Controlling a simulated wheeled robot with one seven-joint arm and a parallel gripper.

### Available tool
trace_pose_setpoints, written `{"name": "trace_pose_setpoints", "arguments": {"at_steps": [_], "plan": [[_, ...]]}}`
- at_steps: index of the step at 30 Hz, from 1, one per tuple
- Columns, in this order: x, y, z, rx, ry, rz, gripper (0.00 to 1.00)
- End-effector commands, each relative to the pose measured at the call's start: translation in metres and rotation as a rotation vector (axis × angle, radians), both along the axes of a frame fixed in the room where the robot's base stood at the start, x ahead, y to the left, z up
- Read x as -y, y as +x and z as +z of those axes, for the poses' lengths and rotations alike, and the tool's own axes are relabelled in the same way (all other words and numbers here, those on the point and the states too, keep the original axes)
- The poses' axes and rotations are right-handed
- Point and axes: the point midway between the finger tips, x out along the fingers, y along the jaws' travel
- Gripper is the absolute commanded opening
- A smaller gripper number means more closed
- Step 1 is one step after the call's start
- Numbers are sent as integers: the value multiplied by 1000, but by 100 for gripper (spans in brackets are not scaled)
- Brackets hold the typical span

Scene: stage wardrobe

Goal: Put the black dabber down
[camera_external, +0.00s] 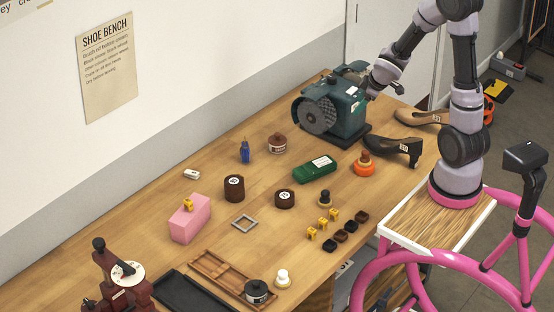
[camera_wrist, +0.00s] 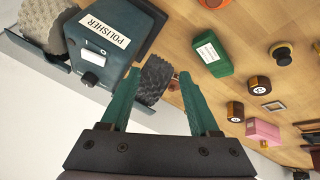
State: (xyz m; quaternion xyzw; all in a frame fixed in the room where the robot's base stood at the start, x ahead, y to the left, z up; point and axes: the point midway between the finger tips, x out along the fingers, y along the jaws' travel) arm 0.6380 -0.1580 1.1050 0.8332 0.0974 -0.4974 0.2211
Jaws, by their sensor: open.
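A dabber with a black knob and a pale yellowish base (camera_external: 325,198) stands upright on the bench, right of centre; it also shows in the wrist view (camera_wrist: 282,54), to the right of the fingers. I take it for the black dabber. My gripper (camera_external: 392,86) is up at the back of the bench, beside the green polisher (camera_external: 343,112) and well away from the dabber. In the wrist view my gripper's green fingers (camera_wrist: 158,83) are spread apart with nothing held between them. The polisher's dark brush wheel (camera_wrist: 154,79) shows beyond the gap.
A green box (camera_external: 314,170), an orange-based dabber (camera_external: 364,165) and a black shoe (camera_external: 395,148) lie near the polisher. Brown round tins (camera_external: 234,188), a pink block (camera_external: 190,218) and a white-topped dabber (camera_external: 283,278) stand further forward. Small yellow and dark pieces sit near the right edge.

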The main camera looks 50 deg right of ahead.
Motion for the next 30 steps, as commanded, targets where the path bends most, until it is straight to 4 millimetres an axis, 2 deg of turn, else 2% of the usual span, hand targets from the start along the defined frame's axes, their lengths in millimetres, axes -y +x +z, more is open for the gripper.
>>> {"name": "trace_pose_setpoints", "arguments": {"at_steps": [1,6,12,15,21,25,30], "plan": [[0,-4,27,26,0,-67,62],[-11,-36,99,76,87,-309,62],[-46,-93,167,108,313,-526,62],[-66,-122,192,101,446,-589,62],[-95,-162,218,65,624,-638,62],[-101,-170,223,52,660,-647,62],[-101,-170,223,51,661,-648,62]]}}
